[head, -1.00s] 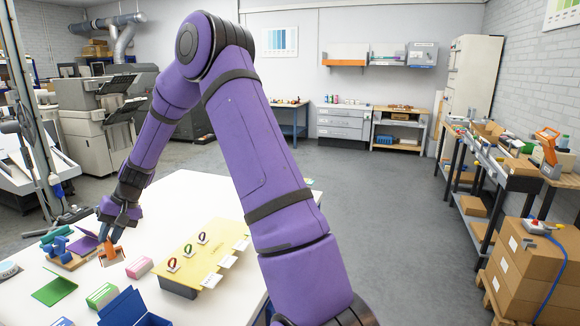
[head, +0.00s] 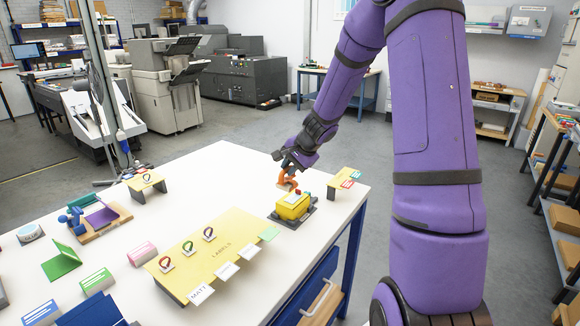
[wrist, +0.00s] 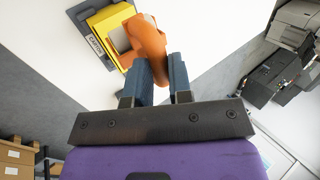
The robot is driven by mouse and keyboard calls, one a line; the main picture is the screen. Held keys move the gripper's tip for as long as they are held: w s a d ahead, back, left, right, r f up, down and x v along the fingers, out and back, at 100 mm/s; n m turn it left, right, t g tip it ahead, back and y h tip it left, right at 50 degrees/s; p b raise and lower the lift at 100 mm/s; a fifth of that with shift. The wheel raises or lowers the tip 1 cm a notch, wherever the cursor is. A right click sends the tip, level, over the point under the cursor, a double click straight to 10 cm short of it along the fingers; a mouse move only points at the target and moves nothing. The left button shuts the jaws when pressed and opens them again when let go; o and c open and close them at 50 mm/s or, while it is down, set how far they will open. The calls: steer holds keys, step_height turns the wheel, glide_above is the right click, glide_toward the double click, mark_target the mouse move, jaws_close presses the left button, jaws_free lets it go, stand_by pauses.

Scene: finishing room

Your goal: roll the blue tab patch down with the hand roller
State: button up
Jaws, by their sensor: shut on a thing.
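My gripper (head: 290,164) is shut on an orange hand roller (head: 287,180), above the far right part of the white table. In the wrist view the roller (wrist: 150,42) sits between my gripper's blue-grey fingers (wrist: 160,62). Just below the roller is a yellow block (head: 293,206) on a dark grey base; it also shows in the wrist view (wrist: 103,20). The roller overlaps the block in the wrist view, and I cannot tell whether they touch. I cannot make out the blue tab patch; the roller hides part of the block.
A yellow label board (head: 215,252) with rings and white cards stands front left of the block. A small yellow stand (head: 345,178) with red tags is close on its right. Pink (head: 142,254) and green (head: 96,281) boxes stand left. Bare table (head: 215,195) lies behind the board.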

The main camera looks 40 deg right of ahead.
mark_target(290, 180)
steer(key=shift+f, duration=2.35)
steer(key=shift+a+f, duration=0.1)
steer(key=shift+f, duration=0.5)
